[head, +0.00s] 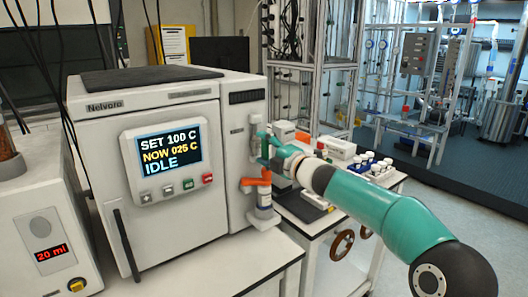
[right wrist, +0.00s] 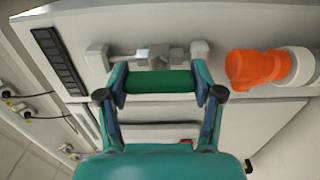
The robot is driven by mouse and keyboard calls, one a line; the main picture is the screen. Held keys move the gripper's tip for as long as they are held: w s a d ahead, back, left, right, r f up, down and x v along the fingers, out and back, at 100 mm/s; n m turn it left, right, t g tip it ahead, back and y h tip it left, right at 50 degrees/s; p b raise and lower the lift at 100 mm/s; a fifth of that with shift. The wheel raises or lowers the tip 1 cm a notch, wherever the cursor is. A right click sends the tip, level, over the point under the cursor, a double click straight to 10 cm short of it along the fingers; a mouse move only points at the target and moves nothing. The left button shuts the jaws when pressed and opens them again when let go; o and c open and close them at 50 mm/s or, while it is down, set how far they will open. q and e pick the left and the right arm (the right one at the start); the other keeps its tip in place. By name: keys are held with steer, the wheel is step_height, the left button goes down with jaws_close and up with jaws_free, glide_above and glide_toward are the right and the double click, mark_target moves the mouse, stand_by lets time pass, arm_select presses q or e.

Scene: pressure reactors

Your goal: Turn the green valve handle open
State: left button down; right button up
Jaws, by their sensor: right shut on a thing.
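The green valve handle (right wrist: 160,83) lies crosswise in the right wrist view, just below a grey metal valve body (right wrist: 158,56) on the reactor's side panel. My right gripper (right wrist: 160,87) is shut on it, with one finger at each end of the handle. In the head view my right gripper (head: 268,146) is at the right side of the white reactor (head: 205,180), and it mostly hides the handle. My left gripper is not in view.
The reactor's display (head: 168,150) reads SET 100 C, NOW 025 C, IDLE. A cart with vials (head: 378,168) stands to the right, behind my right arm.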

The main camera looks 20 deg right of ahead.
steer(key=shift+a+f, duration=0.2)
steer(key=shift+f, duration=0.25)
steer(key=o, duration=1.1)
steer(key=shift+r, duration=0.1)
steer(key=shift+o, duration=0.3)
steer(key=shift+d+r, duration=0.1)
steer(key=shift+r, duration=0.1)
steer(key=shift+s, duration=0.15)
steer(key=v, duration=1.1)
steer(key=shift+s+d, duration=0.15)
steer(key=shift+s, duration=0.2)
